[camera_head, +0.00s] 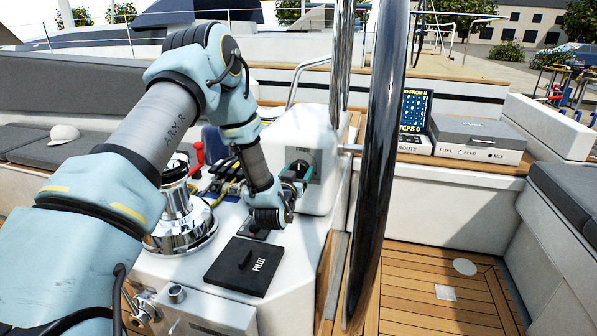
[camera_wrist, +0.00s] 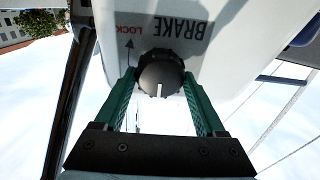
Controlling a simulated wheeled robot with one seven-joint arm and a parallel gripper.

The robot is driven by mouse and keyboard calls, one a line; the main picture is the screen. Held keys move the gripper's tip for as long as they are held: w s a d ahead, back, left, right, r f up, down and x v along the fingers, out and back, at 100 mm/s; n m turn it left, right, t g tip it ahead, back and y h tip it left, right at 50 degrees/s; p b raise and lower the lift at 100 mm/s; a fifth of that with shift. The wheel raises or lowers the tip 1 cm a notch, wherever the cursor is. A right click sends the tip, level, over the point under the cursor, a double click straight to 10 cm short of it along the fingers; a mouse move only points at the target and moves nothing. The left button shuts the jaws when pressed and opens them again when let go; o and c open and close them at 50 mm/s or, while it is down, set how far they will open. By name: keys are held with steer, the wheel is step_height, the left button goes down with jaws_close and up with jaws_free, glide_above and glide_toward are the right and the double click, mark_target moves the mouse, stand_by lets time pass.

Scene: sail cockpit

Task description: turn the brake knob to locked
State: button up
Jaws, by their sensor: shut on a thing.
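The brake knob (camera_wrist: 160,76) is a round black knob with a white pointer line, on a white panel (camera_wrist: 215,50) marked BRAKE and LOCK in the wrist view. The view is upside down; the white line points toward the bottom of the picture, away from the red LOCK word (camera_wrist: 131,30) and its arrow. My gripper (camera_wrist: 160,88) has its green fingers on both sides of the knob and is shut on it. In the head view my gripper (camera_head: 297,172) is at the white pedestal (camera_head: 325,150), under a FREE label; the knob is mostly hidden there.
A large steering wheel (camera_head: 378,150) stands just right of the pedestal. A black PILOT cover (camera_head: 245,266) lies on the console in front of my wrist. A chrome winch (camera_head: 182,220) and red lever (camera_head: 197,155) stand to the left. Wooden floor (camera_head: 430,290) is clear at right.

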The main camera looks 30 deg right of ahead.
steer(key=shift+c, duration=1.3)
steer(key=shift+f+m+b, duration=0.1)
steer(key=shift+m+b, duration=0.2)
steer(key=shift+b, duration=0.25)
steer(key=m+b, duration=0.3)
steer(key=shift+f+b, duration=0.15)
steer(key=shift+b, duration=0.25)
steer(key=m+b, duration=0.4)
steer(key=b, duration=0.1)
steer(key=shift+s+d+m+g+h, duration=0.1)
steer(key=shift+m+g+h, duration=0.2)
steer(key=shift+m+g, duration=0.1)
steer(key=m+b, duration=0.4)
steer(key=shift+m+b, duration=0.3)
steer(key=shift+m, duration=0.1)
steer(key=m+g+b, duration=0.1)
steer(key=m+b, duration=0.3)
steer(key=m, duration=0.2)
steer(key=shift+s+f+b, duration=0.1)
steer(key=shift+b, duration=0.25)
steer(key=m+b, duration=0.2)
steer(key=m, duration=0.3)
steer(key=shift+m, duration=0.4)
